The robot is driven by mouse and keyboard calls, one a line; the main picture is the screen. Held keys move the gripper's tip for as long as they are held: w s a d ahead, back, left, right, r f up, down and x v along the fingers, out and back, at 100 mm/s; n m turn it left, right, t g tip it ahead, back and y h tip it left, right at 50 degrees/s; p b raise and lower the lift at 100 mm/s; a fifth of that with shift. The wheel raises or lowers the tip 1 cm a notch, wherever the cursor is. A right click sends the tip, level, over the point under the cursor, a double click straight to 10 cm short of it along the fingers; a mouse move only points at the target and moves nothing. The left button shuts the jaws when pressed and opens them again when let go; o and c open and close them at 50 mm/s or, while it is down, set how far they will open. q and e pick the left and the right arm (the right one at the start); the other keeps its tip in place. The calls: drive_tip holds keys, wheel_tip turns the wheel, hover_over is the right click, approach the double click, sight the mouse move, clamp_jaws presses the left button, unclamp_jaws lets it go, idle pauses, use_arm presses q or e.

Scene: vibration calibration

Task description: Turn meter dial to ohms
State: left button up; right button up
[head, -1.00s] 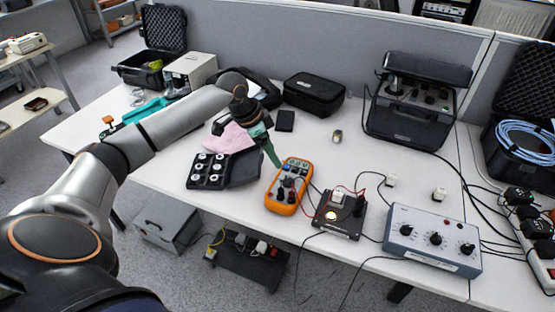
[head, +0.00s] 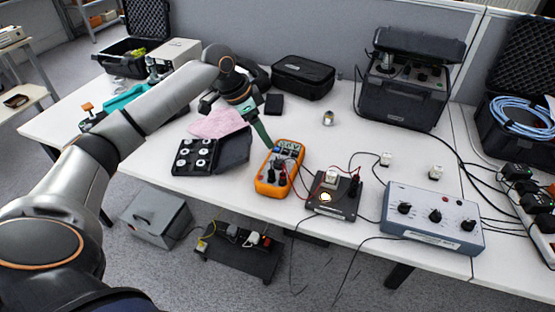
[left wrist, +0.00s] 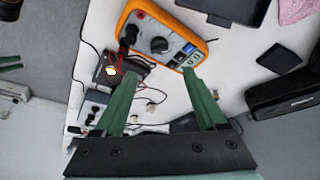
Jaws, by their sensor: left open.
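The orange multimeter (head: 262,188) lies on the white table near its front edge, with leads plugged into it. Its face carries a dark round dial, clearest in the left wrist view (left wrist: 159,44); I cannot read the dial's setting. My left gripper (head: 267,143) has green fingers and is over the meter's far left side in the head view. In the left wrist view its two fingers (left wrist: 160,74) are apart with nothing between them, and the multimeter (left wrist: 134,10) shows beyond the tips. The gripper appears clear of the dial. My right gripper is not in view.
A black device with a white block (head: 335,202) sits right of the meter, joined by leads. A blue-grey knob box (head: 433,217) is farther right. An open black case of discs (head: 196,156) and a pink cloth (head: 215,123) are left. Bare table lies behind the meter.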

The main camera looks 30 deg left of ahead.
sight(280, 160)
use_arm(q)
drive_tip(key=b+x, duration=0.1)
drive_tip(key=x, duration=1)
drive_tip(key=shift+c, duration=0.2)
drive_tip(key=shift+s, duration=0.1)
clamp_jaws()
